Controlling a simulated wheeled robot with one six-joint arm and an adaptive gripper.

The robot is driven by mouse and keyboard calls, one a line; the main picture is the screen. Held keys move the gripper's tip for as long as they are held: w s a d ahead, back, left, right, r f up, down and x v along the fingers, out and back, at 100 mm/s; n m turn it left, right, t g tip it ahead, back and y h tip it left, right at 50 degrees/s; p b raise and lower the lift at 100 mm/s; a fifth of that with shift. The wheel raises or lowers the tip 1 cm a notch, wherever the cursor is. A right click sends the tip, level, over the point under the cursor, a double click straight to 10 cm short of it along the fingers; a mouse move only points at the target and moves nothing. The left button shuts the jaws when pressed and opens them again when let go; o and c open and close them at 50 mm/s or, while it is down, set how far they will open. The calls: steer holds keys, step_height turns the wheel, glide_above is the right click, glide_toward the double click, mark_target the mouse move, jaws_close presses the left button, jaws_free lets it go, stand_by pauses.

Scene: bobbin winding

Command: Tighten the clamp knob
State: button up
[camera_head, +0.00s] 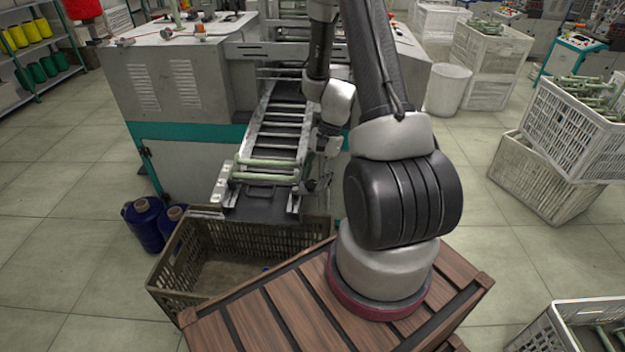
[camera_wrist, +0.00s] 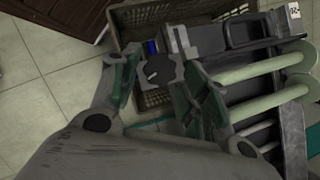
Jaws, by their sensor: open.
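The clamp knob (camera_wrist: 158,73), a dark grey piece with a pale line on its face, shows in the wrist view at the end of the chute. My gripper (camera_wrist: 161,64) is open, with one finger on each side of the knob. I cannot tell whether the fingers touch it. In the head view my gripper (camera_head: 318,186) is beside the right rail at the chute's lower end. I cannot make out the knob there. The chute (camera_head: 272,130) slopes down from the machine and bears pale green bobbins (camera_head: 266,162) near its lower end.
A plastic crate (camera_head: 163,272) stands below the chute's end and also shows in the wrist view (camera_wrist: 128,17). Blue cones (camera_head: 144,222) stand on the floor to its left. The grey machine (camera_head: 190,165) is behind. White crates (camera_head: 545,178) stand at right, with open floor before them.

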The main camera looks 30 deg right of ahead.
steer(key=shift+a+f, duration=0.25)
steer(key=shift+f, duration=0.3)
steer(key=shift+c, duration=0.5)
steer(key=c, duration=0.7)
